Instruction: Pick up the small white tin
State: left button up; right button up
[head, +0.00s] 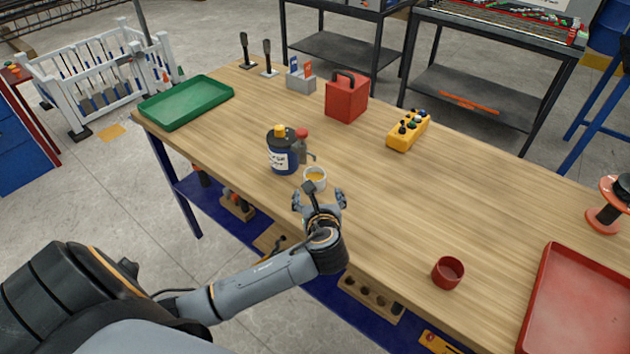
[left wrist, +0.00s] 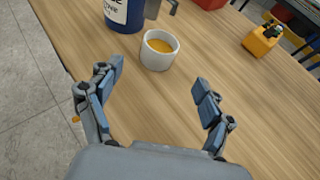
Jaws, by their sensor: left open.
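The small white tin (head: 315,179) stands upright on the wooden workbench, with something orange-yellow inside. It also shows in the left wrist view (left wrist: 158,53), just beyond the fingertips and between their lines. My left gripper (head: 320,197) is open and empty on the near side of the tin; its fingers show in the left wrist view (left wrist: 160,75) spread apart, not touching the tin. The tin's lower near side is partly hidden by the gripper in the head view. My right gripper is not in view.
A dark blue labelled container (head: 283,155) with a grey spouted part stands close behind the tin, to its left. A red can (head: 346,98), yellow control box (head: 408,130), green tray (head: 187,102), red cup (head: 447,272) and red tray (head: 580,310) are farther off. The bench right of the tin is clear.

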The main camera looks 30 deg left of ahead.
pick_arm(q)
send_near(314, 173)
jog(key=shift+x, duration=0.9)
jog(key=shift+p+x, duration=0.4)
jog(key=shift+x, duration=2.35)
jog(key=c, duration=1.4)
jog(key=shift+o, duration=0.2)
jog(key=shift+r, duration=0.1)
